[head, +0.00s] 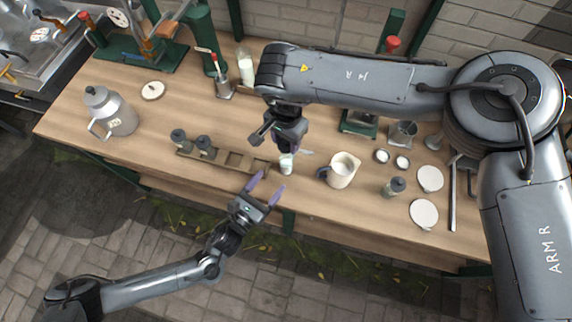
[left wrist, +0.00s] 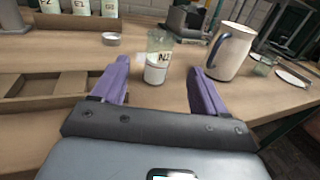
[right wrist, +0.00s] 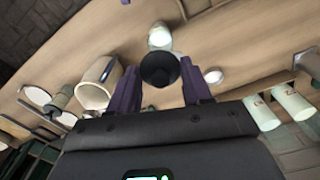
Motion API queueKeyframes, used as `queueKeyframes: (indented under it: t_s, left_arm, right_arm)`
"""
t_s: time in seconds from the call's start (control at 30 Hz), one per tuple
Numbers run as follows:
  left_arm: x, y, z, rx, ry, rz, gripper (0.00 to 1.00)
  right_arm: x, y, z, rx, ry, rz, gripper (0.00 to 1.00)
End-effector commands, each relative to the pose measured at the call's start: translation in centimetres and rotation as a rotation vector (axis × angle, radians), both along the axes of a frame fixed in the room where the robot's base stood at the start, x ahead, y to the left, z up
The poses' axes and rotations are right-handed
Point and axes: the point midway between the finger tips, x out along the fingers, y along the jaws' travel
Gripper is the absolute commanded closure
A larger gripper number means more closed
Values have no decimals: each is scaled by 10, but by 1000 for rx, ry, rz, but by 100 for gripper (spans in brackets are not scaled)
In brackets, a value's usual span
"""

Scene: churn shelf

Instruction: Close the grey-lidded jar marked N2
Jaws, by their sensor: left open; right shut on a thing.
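The jar marked N2 (head: 287,163) stands upright and open on the bench, with white contents. Its label shows in the left wrist view (left wrist: 157,68). My left gripper (head: 265,190) is open and empty at the bench's front edge; the jar stands ahead, between its fingers in the picture but apart from them. My right gripper (head: 289,142) is above the jar in the head view. In the right wrist view it is shut on a dark round lid (right wrist: 160,69), with the jar (right wrist: 160,37) beyond it. The lid is hard to make out in the head view.
A slotted wooden tray (head: 253,165) with two grey-lidded jars (head: 206,146) lies left of the jar. A white pitcher (head: 341,173) stands close on its right. Another grey-lidded jar (head: 394,188) and white discs (head: 424,213) are farther right. A milk can (head: 110,113) stands far left.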

Motion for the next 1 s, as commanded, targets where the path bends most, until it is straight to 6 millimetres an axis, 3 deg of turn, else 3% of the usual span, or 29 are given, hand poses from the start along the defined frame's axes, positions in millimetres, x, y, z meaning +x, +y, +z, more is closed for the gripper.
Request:
queueKeyframes:
  t_s: [0.6, 1.0]
  left_arm:
    - [73, -51, 1, -1, -2, 0, 27]
    - [94, -65, 0, -1, 1, 0, 27]
  right_arm:
    - [0, 0, 0, 0, 0, -1, 79]
    - [0, 0, 0, 0, 0, -1, 79]
